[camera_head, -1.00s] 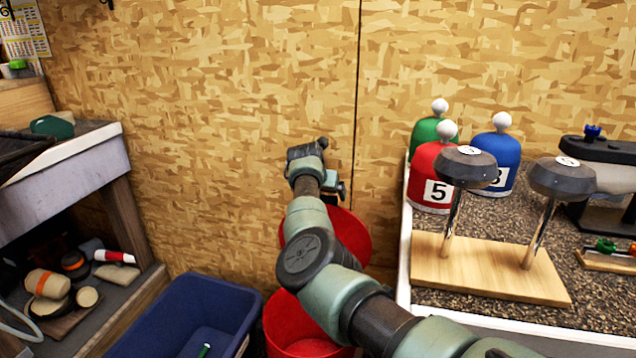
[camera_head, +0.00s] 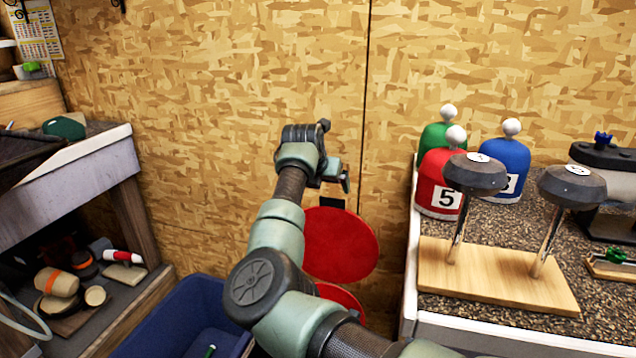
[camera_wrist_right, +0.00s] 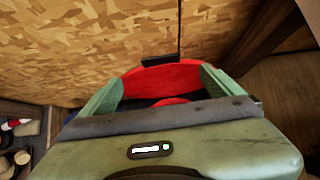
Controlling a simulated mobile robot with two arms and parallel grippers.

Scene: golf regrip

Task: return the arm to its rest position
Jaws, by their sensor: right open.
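My right arm (camera_head: 278,238) rises from the bottom right of the head view, bent, in front of the wood-chip wall. My right gripper (camera_head: 335,182) is at its far end, above the red round lid (camera_head: 345,245), partly hidden by the wrist. In the right wrist view the gripper (camera_wrist_right: 160,88) has its two green fingers spread apart with nothing between them. The red lid (camera_wrist_right: 160,77) shows beyond the fingers. My left gripper is not in view.
A blue bin (camera_head: 185,320) and a red bucket (camera_head: 342,294) stand below the arm. At right, a counter (camera_head: 412,270) holds numbered headcovers and a wooden stand (camera_head: 495,275) with two club heads. A shelf unit (camera_head: 75,170) stands at left.

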